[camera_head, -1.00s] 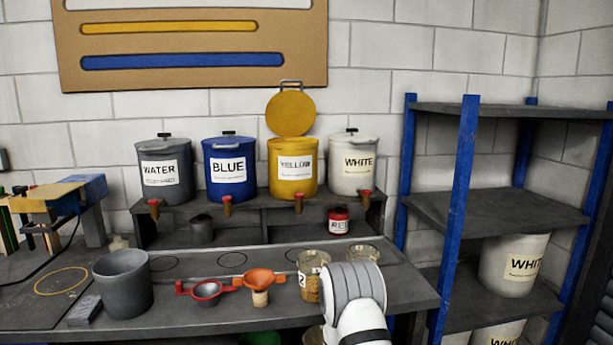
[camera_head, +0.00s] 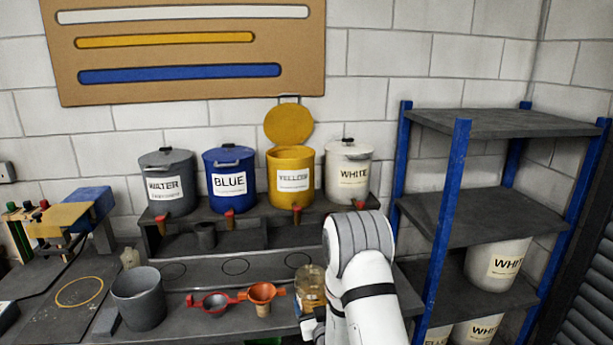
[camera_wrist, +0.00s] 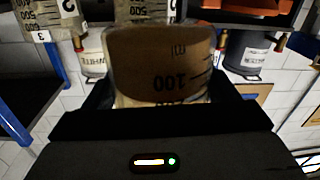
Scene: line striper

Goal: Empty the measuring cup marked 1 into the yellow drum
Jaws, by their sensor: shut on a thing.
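My gripper (camera_wrist: 160,96) is shut on a clear measuring cup (camera_wrist: 160,62) with black graduations and brownish-yellow contents. No number that names this cup is readable. In the head view a glass cup (camera_head: 311,283) with amber contents shows just left of my arm, which hides most of my gripper. In the wrist view other graduated cups, one tagged 3 (camera_wrist: 42,36) and one tagged 2 (camera_wrist: 69,8), are at the upper left. The yellow drum (camera_head: 291,190) stands on the shelf between the blue and white drums, its lid (camera_head: 289,124) raised upright behind it.
The water (camera_head: 168,190), blue (camera_head: 229,183) and white (camera_head: 347,185) drums are lidded. A grey bucket (camera_head: 139,300), a red sieve (camera_head: 215,302) and an orange funnel (camera_head: 262,293) sit on the bench. A blue-framed shelf rack (camera_head: 455,200) stands right of the bench.

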